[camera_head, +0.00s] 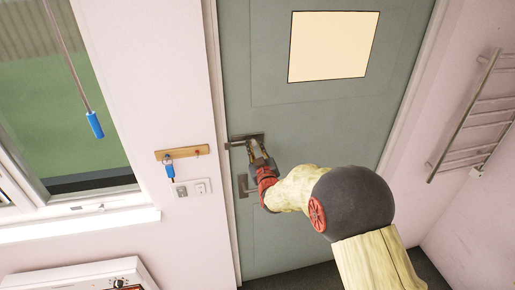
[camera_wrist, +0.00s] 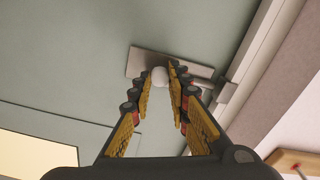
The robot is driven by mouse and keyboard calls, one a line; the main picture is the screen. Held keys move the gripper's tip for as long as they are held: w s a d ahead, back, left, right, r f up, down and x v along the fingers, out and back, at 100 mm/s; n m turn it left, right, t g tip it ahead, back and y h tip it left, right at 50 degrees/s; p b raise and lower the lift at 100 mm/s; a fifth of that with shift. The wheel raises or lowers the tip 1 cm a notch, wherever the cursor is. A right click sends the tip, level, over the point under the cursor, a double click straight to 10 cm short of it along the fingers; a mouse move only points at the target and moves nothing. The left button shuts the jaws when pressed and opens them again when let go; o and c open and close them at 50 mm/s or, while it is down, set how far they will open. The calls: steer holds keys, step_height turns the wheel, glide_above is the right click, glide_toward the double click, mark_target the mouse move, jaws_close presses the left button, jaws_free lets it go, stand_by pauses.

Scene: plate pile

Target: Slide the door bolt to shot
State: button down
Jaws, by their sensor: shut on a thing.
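The door bolt (camera_head: 240,137) is a metal fitting high on the left edge of the grey-green door (camera_head: 300,125). In the wrist view its grey plate (camera_wrist: 142,61) lies against the door, with a pale round knob (camera_wrist: 159,76) on it. My gripper (camera_head: 256,148) reaches the bolt from the lower right. In the wrist view my gripper (camera_wrist: 168,75) has its fingertips closed about the knob. The fingers hide part of the bolt, and I cannot tell how far the rod reaches toward the frame.
A door handle (camera_head: 243,186) sits below the bolt. A wooden key rack (camera_head: 180,152) with a blue-tagged key (camera_head: 170,172) and a switch plate (camera_head: 192,188) are on the wall left of the door frame. A towel rail (camera_head: 465,115) is on the right wall.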

mark_target(244, 139)
steer(key=a, duration=0.1)
steer(key=s+a+b, duration=0.1)
steer(key=a, duration=0.1)
steer(key=shift+f, duration=0.1)
steer(key=shift+d, duration=0.15)
steer(key=c, duration=1.7)
jaws_free()
steer(key=shift+o, duration=0.2)
steer(key=v, duration=1.2)
